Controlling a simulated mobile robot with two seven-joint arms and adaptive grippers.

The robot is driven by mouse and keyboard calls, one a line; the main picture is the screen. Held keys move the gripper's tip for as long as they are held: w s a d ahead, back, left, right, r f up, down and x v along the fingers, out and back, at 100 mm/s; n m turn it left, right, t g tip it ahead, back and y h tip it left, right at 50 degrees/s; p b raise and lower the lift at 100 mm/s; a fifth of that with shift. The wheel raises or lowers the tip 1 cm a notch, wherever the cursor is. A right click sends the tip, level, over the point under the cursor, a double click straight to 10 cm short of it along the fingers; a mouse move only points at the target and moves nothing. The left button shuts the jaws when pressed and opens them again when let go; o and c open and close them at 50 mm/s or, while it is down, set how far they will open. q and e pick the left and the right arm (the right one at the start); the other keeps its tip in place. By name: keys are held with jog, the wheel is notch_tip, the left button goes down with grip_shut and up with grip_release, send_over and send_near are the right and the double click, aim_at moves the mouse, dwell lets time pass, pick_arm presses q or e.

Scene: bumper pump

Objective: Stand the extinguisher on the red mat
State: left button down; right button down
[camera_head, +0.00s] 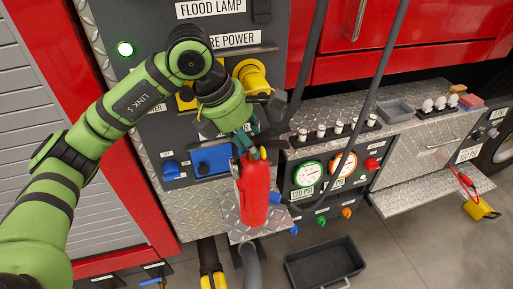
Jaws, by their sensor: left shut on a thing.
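The red fire extinguisher (256,190) hangs roughly upright in front of the pump panel, above or on a small diamond-plate step (236,215). I cannot tell whether its base touches the step. My left gripper (244,141) comes from above and is shut on the extinguisher at its top end, partly hiding the valve and handle. No red mat shows clearly. My right gripper is out of view.
Gauges (307,175) and valve knobs are just right of the extinguisher. Black hoses run past on the right. A dark crate (324,264) stands on the floor. A diamond-plate counter (330,110) holds a grey tray (395,111) and a small red-and-blue stack (472,101).

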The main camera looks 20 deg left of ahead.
aim_at(245, 154)
pick_arm(q)
jog(key=shift+w+a+r+p, duration=0.2)
jog(key=shift+w+a, duration=0.1)
jog(key=shift+w, duration=0.2)
jog(key=shift+w+a+r+p, duration=0.15)
jog(key=shift+w+a, duration=0.1)
jog(key=shift+w, duration=0.25)
jog(key=shift+f+p, duration=0.65)
jog(key=shift+f, duration=1)
notch_tip(245, 154, down, 2)
jog(key=shift+f+p, duration=0.25)
jog(key=shift+p, duration=0.5)
jog(key=shift+w+a+f+p, duration=0.1)
jog(key=shift+w+f+p, duration=0.1)
jog(key=shift+f+p, duration=0.4)
jog(key=shift+f, duration=0.1)
jog(key=shift+f, duration=0.1)
jog(key=c, duration=1.3)
grip_release()
jog(key=shift+s+f+b, duration=0.15)
jog(key=shift+f+b, duration=0.15)
jog(key=o, duration=0.4)
jog(key=shift+o, duration=0.2)
jog(key=shift+s+r, duration=0.1)
jog(key=shift+s, duration=0.05)
